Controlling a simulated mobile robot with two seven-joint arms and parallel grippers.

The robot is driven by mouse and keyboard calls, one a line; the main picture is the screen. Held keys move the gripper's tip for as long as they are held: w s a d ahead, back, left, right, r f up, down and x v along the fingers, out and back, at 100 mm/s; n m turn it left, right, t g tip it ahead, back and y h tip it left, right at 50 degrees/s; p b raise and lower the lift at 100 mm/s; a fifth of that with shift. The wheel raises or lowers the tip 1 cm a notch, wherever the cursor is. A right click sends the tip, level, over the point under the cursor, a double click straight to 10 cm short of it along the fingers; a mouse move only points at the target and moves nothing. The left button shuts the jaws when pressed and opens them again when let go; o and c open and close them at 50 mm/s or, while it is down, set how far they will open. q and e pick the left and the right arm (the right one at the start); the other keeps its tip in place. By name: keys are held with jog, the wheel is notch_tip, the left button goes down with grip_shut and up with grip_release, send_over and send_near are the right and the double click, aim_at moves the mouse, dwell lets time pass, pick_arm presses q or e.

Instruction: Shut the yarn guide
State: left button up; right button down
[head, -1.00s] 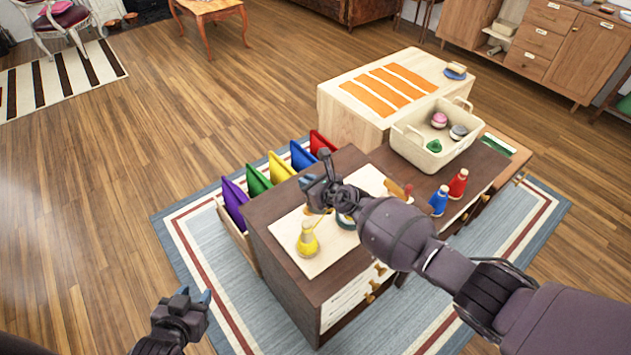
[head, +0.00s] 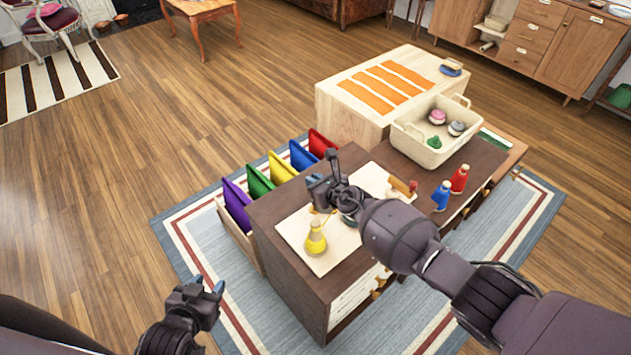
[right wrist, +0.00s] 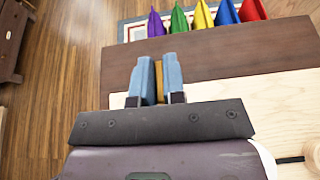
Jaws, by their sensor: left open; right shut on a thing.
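My right gripper (head: 322,196) is over the pale board (head: 332,259) on the dark cabinet top. In the right wrist view its blue fingertips (right wrist: 160,80) are shut on a thin ochre piece (right wrist: 159,84), mostly hidden between them. I cannot tell how this piece joins the yarn guide; the gripper and arm cover that part of the board. A yellow cone-shaped spool (head: 315,240) stands upright on the board, just in front of my right gripper. My left gripper (head: 212,290) is open and empty, low over the rug, left of the cabinet.
Coloured panels (head: 257,178) stand in a rack along the cabinet's far-left side. A blue spool (head: 441,197) and a red spool (head: 459,180) stand right of the board. A cream basket (head: 405,138) with small items sits behind them.

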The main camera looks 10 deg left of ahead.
jog(key=c, duration=1.2)
grip_release()
jog(key=shift+p+v, duration=1.2)
jog(key=shift+s+d+r, duration=0.2)
jog(key=shift+r, duration=0.05)
jog(key=shift+s+d+r, duration=0.15)
jog(key=shift+s+d, duration=0.35)
pick_arm(q)
jog(key=shift+s+r+p, duration=0.35)
jog(key=shift+s+r, duration=0.25)
jog(key=shift+r, duration=0.15)
pick_arm(e)
jog(key=v, duration=0.6)
jog(key=shift+d+r, duration=0.15)
